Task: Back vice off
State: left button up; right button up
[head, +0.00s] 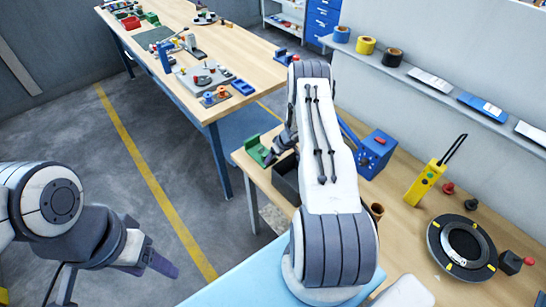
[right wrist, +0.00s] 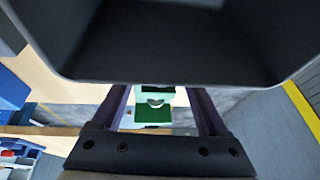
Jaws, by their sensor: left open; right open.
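The green vice (head: 256,150) stands at the far left corner of the wooden bench on the right. In the right wrist view, the green vice (right wrist: 153,113) shows between my two fingers, with a pale green part above a dark green block. My right gripper (head: 279,147) is open beside it, partly hidden by my arm in the head view. In the right wrist view, my right gripper (right wrist: 160,96) has a finger on each side of the vice; I cannot tell whether they touch it. My left gripper (head: 150,262) is open and empty over the floor, away from the bench.
A blue box (head: 376,152), a yellow handheld device (head: 428,182) and a black ring (head: 437,238) are further along the bench. Another table (head: 235,50) stands behind.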

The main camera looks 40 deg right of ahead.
jog(key=shift+x, duration=0.75)
jog(key=shift+c, duration=0.4)
